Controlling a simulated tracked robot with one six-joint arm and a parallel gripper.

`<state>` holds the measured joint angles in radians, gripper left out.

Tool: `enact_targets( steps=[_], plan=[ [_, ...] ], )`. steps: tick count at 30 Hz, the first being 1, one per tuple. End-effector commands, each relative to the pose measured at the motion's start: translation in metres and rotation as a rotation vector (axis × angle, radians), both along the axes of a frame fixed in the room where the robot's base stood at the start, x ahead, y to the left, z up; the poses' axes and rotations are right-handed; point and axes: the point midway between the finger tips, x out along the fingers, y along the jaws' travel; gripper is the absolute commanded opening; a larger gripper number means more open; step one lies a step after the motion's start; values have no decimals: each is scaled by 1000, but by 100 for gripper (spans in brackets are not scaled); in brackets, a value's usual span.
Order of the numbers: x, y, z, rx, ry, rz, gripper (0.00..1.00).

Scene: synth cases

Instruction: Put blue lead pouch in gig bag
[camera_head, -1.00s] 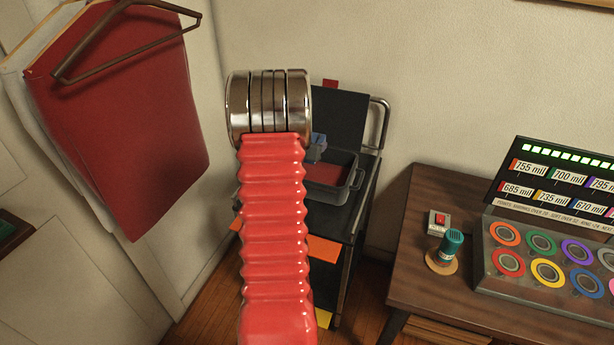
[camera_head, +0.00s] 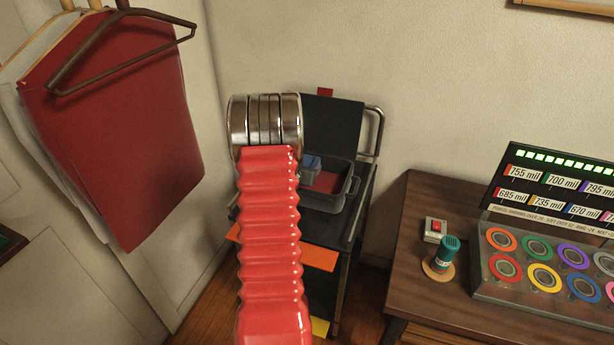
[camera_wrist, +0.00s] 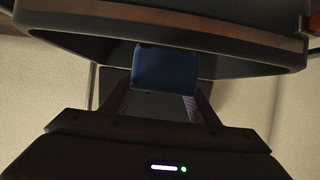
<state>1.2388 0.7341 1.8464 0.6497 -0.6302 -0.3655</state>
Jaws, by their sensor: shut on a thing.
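The blue lead pouch (camera_wrist: 165,68) is between the fingers of my gripper (camera_wrist: 165,84) in the wrist view. The gripper is shut on it. In the head view a small blue piece (camera_head: 311,162), likely the pouch, shows just right of my red arm, at the left part of an open dark case. This case (camera_head: 347,197), which I take for the gig bag, has a red inside and sits on a dark cart. My arm hides its left side and my gripper. I cannot tell whether the pouch touches the bag.
The cart (camera_head: 345,240) has a rail at right. A wooden table (camera_head: 405,260) stands right with a teal knob (camera_head: 447,251) and a display panel. Red cloth (camera_head: 130,140) hangs at left.

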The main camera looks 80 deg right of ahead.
Motion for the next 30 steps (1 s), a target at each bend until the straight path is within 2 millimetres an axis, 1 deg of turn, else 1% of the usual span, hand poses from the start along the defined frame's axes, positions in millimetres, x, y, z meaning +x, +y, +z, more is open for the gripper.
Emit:
enact_targets(
  steps=[5,8,15,18,30],
  plan=[
    [0,0,1,-1,0,0,30],
    [-1,0,-2,0,0,-1,30],
    [-1,0,-29,2,2,-1,30],
    [-1,-1,-36,0,0,-1,30],
    [-2,-1,-39,0,0,-2,30]
  ],
)
